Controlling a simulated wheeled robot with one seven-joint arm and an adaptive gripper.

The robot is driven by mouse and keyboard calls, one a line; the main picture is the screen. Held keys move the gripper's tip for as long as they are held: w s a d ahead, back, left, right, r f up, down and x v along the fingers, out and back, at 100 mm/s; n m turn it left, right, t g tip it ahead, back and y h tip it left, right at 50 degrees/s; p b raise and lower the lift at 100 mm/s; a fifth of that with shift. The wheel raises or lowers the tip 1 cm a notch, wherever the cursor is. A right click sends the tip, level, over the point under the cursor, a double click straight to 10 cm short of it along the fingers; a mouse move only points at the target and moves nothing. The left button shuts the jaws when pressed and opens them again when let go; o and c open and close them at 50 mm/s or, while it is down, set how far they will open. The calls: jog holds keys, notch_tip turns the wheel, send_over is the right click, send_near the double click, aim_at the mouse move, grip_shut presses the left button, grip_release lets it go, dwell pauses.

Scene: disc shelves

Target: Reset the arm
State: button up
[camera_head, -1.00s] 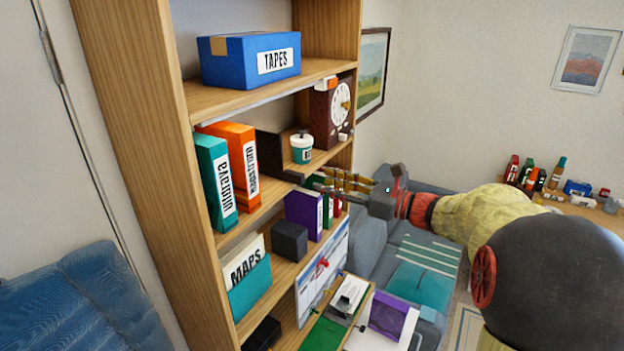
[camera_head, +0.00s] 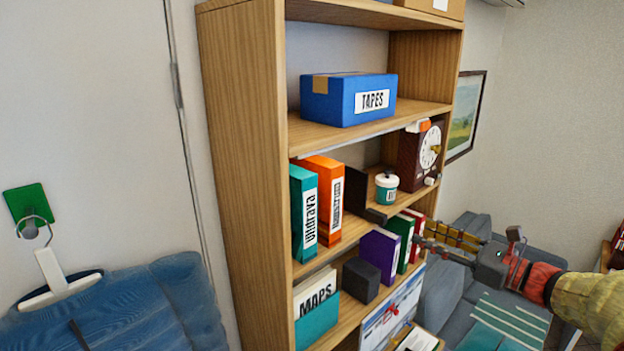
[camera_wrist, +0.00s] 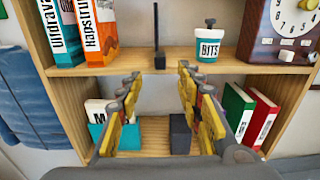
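My gripper (camera_head: 428,246) is at the right in the head view, in front of the bookshelf (camera_head: 240,150). In the wrist view my gripper (camera_wrist: 158,78) shows its two yellow and grey fingers spread apart with nothing between them. It faces the shelf at about the height of the board under the white and teal BITS jar (camera_wrist: 208,45).
Teal (camera_head: 304,215) and orange (camera_head: 325,200) binders, a dark clock (camera_head: 418,155), a blue TAPES box (camera_head: 348,98), a dark box (camera_head: 361,280) and a teal MAPS holder (camera_head: 316,318) stand on the shelves. A grey sofa (camera_head: 455,285) is at the right.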

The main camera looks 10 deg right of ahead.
jog(key=s+a+f+n+g+h+b, duration=0.3)
jog(key=s+f+n+g+b, duration=0.1)
jog(key=s+f+n, duration=0.5)
jog(key=s+a+f+n+g+h+b, duration=0.35)
jog(key=s+f+n, duration=0.4)
jog(key=f, duration=0.35)
jog(key=s+a+f+n+g+h+b, duration=0.35)
jog(key=s+f+n, duration=0.4)
jog(key=f, duration=0.25)
jog(key=s+a+f+n+t+b, duration=0.1)
jog(key=s+a+n+t+b, duration=0.1)
jog(key=a+b, duration=0.4)
jog(key=shift+s+f+n+h+b, duration=0.15)
jog(key=shift+s+n+h+b, duration=0.3)
jog(key=shift+n, duration=0.75)
jog(key=shift+s+d, duration=0.1)
